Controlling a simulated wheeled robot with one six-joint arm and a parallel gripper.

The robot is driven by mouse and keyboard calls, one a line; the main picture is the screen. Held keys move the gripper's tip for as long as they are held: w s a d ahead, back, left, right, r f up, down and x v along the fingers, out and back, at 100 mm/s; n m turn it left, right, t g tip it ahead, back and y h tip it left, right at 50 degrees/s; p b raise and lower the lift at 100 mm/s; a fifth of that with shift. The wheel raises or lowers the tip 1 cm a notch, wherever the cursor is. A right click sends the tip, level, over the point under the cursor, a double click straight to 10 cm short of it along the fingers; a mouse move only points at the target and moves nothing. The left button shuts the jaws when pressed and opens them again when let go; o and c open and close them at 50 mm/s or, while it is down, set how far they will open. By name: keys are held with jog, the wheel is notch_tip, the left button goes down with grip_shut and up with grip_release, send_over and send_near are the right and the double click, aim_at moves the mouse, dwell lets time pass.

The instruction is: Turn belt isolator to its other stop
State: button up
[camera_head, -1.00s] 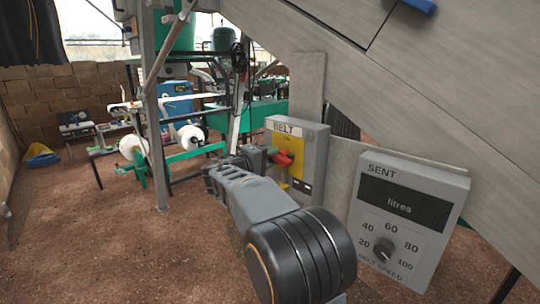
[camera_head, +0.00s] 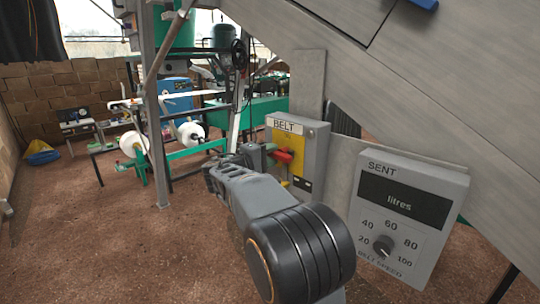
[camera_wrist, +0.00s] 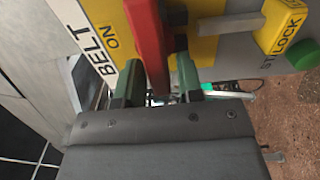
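The belt isolator is a grey box (camera_head: 314,155) with a yellow plate and a BELT label, in the middle of the head view. Its red handle (camera_head: 284,156) sticks out from the yellow plate. In the wrist view the red handle (camera_wrist: 150,45) lies beside the word ON and reaches down between my two fingers. My gripper (camera_wrist: 159,82) is open, with a finger on either side of the handle's end; a gap shows on the right side, and contact on the left is unclear. In the head view my gripper (camera_head: 262,154) is just left of the handle.
A yellow lock tab (camera_wrist: 282,25) and a green round part (camera_wrist: 303,54) are right of the handle. A grey SENT panel (camera_head: 409,215) with a knob stands right of the isolator. A sloping grey panel (camera_head: 440,110) hangs above. Open floor (camera_head: 120,250) lies left.

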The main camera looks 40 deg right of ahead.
jog(key=shift+o, duration=0.8)
jog(key=s+a, duration=0.2)
jog(key=a, duration=1.1)
jog(key=shift+s+a, duration=0.25)
jog(key=shift+a, duration=0.05)
notch_tip(320, 180, down, 8)
jog(key=a+n+y, duration=0.1)
jog(key=n+y, duration=0.1)
jog(key=y, duration=0.2)
jog(key=s+a+f+g+y+p, duration=0.1)
jog(key=s+a+f+y+p, duration=0.4)
jog(key=s+y, duration=0.35)
jog(key=s+a+r+m+t+y+p, duration=0.1)
jog(key=s+a+r+m+y+p, duration=0.2)
jog(key=s+r+p, duration=0.5)
jog(key=shift+s+a+m+y+p, duration=0.35)
jog(key=shift+s+m+y+p, duration=0.25)
jog(key=shift+y+p, duration=0.65)
